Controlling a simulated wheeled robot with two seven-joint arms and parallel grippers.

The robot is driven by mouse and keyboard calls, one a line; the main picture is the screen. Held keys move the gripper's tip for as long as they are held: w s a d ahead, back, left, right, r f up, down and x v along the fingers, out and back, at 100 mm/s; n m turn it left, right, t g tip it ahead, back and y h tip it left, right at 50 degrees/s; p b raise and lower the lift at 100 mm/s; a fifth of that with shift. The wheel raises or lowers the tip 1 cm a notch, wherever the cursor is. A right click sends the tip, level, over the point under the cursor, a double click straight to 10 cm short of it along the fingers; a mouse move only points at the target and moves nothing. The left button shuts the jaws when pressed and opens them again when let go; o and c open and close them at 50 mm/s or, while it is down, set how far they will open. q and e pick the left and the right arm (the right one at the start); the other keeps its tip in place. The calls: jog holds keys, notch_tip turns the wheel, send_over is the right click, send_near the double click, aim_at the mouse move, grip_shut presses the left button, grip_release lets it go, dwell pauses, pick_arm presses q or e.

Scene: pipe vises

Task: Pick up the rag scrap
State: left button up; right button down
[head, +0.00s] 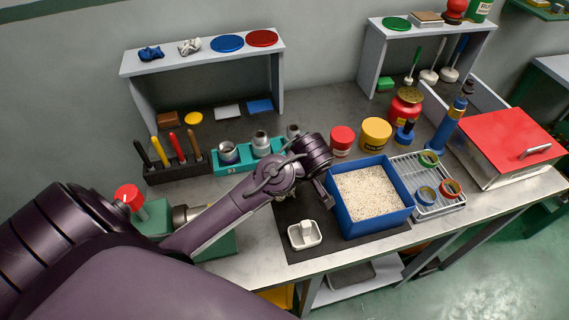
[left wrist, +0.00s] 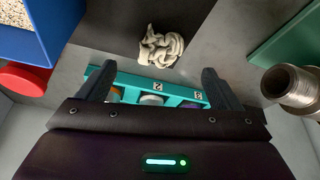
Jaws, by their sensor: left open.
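The rag scrap (left wrist: 161,48) is a crumpled cream-grey cloth in the left wrist view. It lies at the edge of the dark mat, just beyond my left gripper. My left gripper (left wrist: 157,72) is open, its two dark fingers spread wide with nothing seen between them but the teal rack below. The rag is a little ahead of the fingertips and roughly centred between them. My right gripper is in neither view.
A blue box of pale granules (head: 371,197) stands on the dark mat (head: 292,211) beside a small white dish (head: 304,235). The teal rack (head: 232,158) and red-lidded jar (head: 342,139) are near. A metal pipe (left wrist: 290,86) juts in at right. Crumpled cloths (head: 190,46) lie on the shelf.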

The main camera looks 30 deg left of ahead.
pick_arm(q)
jog(key=p+x, duration=0.2)
jog(key=x, duration=0.5)
jog(key=shift+f, duration=0.1)
jog(key=shift+a+f, duration=0.15)
jog(key=shift+f, duration=0.1)
jog(key=c, duration=0.9)
jog(key=shift+c, duration=0.9)
jog(key=shift+c, duration=0.5)
jog(key=shift+r, duration=0.1)
notch_tip(320, 180, up, 10)
jog(key=b, duration=0.1)
